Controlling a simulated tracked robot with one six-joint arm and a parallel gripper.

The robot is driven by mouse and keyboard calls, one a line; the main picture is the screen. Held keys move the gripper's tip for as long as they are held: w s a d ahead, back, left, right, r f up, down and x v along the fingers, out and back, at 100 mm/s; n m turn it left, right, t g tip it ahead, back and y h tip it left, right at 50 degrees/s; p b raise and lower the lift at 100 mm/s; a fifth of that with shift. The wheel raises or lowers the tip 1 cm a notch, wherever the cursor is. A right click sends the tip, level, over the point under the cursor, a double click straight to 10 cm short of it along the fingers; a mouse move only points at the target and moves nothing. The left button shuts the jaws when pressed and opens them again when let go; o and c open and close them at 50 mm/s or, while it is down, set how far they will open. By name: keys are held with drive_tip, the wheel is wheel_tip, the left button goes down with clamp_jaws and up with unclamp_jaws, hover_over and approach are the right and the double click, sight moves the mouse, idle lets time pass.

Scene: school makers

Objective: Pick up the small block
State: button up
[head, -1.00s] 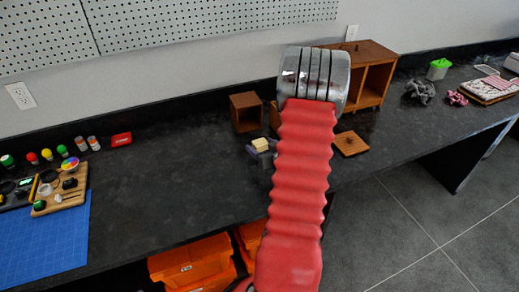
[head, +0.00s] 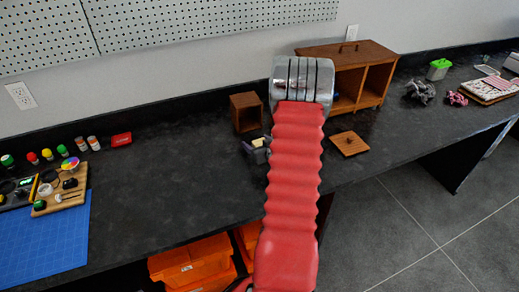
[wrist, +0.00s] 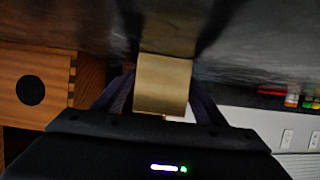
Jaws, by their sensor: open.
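The small block (wrist: 162,84) is a plain tan block in the middle of the wrist view, between the two dark purple fingers of my gripper (wrist: 163,98). My gripper is open around it. I cannot tell whether either finger touches the block. In the head view a bit of the pale block (head: 258,142) shows just left of my red arm, with one finger of my gripper (head: 249,147) beside it. The rest of the gripper is hidden behind my arm.
A small open wooden box (head: 246,113) stands just behind the block. A larger wooden cabinet (head: 372,75) is behind right, and a flat wooden piece with a knob (head: 349,143) lies right of my arm. The dark counter (head: 170,165) is clear to the left.

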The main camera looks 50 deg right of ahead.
drive_tip(key=c, duration=1.1)
drive_tip(key=shift+c, duration=0.2)
wheel_tip(320, 180, up, 10)
idle(0.5)
